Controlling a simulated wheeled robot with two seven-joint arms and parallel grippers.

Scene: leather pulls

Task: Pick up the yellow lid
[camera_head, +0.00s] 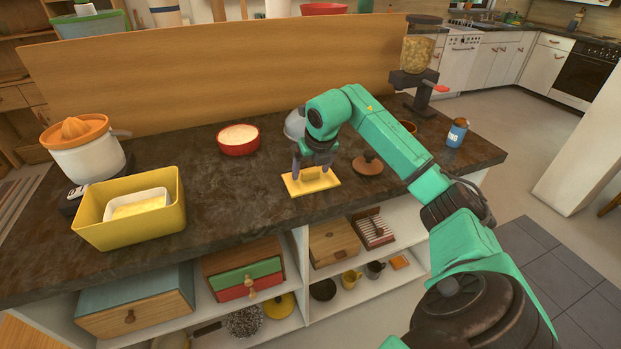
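The yellow lid (330,182) lies flat on the dark countertop, near its front edge, with a small raised block handle on top. My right gripper (312,168) reaches down over the lid from above, its fingers apart on either side of the handle. I cannot tell whether the fingertips touch the lid. The gripper hides part of the lid's far edge. My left gripper is not in view.
A yellow box (130,231) holding a white dish stands left on the dark countertop (235,205). A red bowl (238,140) sits behind, a brown round lid (368,165) right of the yellow lid. A wooden panel (200,75) closes the back.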

